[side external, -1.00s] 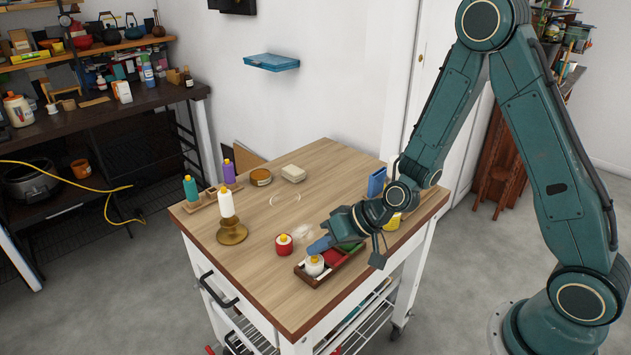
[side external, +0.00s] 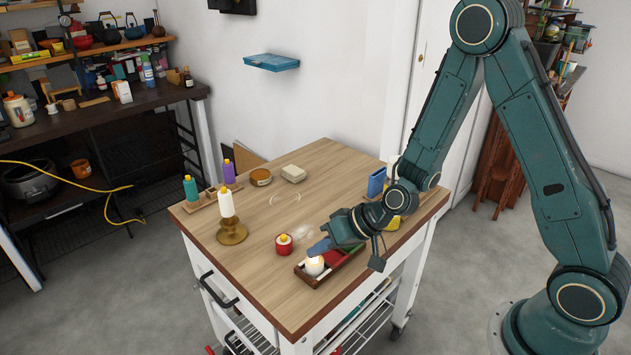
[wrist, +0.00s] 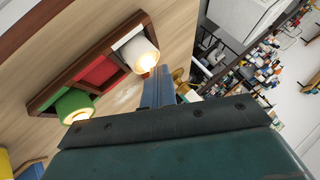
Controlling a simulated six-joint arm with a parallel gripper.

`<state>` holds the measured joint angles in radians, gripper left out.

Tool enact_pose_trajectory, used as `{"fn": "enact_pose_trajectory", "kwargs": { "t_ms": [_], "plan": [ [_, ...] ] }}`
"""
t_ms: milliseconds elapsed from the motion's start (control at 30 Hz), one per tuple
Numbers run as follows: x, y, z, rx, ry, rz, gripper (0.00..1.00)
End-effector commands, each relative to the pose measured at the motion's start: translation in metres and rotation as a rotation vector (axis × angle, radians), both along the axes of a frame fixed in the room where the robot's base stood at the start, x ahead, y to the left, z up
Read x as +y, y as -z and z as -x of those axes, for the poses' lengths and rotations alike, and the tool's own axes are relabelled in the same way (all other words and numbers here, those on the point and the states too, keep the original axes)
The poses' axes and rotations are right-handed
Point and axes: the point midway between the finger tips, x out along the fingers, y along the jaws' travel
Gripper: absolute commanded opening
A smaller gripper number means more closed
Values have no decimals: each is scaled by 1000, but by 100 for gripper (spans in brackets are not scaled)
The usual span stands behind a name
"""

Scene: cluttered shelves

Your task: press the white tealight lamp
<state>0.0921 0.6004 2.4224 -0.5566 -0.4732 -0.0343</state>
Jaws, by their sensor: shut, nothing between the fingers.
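The white tealight lamp (side external: 314,268) stands upright in the near-left compartment of a dark wooden tray (side external: 322,284), its top glowing brightly. It also shows in the wrist view (wrist: 136,52), lit, at the tray's end. My gripper (side external: 316,247) is shut and empty, its blue fingers just above and beside the lamp's top. In the wrist view the fingers (wrist: 160,75) end close to the glowing top. I cannot tell whether they touch it. A green lamp (wrist: 70,104) with a bright top stands at the tray's other end. My gripper partly hides the tray in the side view.
A red lamp (side external: 284,244) stands left of the tray. A blue holder (side external: 376,182) and a yellow object (side external: 393,223) are near my wrist. The table's middle is mostly clear.

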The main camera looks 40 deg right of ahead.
Motion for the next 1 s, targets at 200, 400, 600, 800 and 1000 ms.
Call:
{"fn": "enact_pose_trajectory", "kwargs": {
  "t_ms": [200, 400, 600, 800, 1000],
  "plan": [
    [0, -5, 1, 2, -1, 1, 0],
    [0, -6, 1, 2, -1, 1, 0],
    [0, -8, 1, 0, -1, 1, 0],
    [0, -19, 0, -2, -1, 0, 0],
    [0, -33, 0, -3, -1, 0, 0]
  ]
}}
